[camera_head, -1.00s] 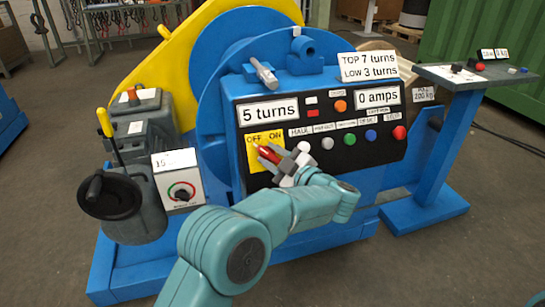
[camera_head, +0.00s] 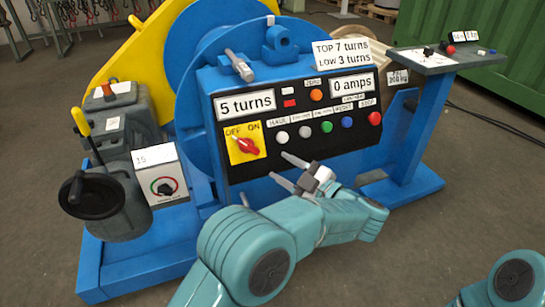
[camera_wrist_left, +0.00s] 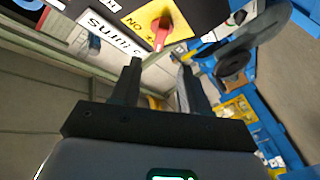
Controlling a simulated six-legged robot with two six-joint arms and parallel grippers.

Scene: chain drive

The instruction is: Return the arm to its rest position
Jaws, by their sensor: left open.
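My left gripper (camera_head: 278,165) is open and empty in the head view. It is in front of the lower part of the black control panel (camera_head: 225,170), below and to the right of the red rotary switch (camera_head: 246,145). The switch sits on a yellow OFF/ON plate (camera_head: 235,156), and its handle lies slanted. In the left wrist view the two dark fingers of the gripper (camera_wrist_left: 159,63) stand apart, with the red switch handle (camera_wrist_left: 163,32) beyond them and clear of them. My right gripper is out of view.
The blue machine carries a "5 turns" display (camera_head: 246,104) and a "0 amps" display (camera_head: 351,85). A grey box with a yellow lever (camera_head: 84,127) and a dial box (camera_head: 159,174) stand at left. A blue pedestal table (camera_head: 420,62) stands at right. Floor in front is open.

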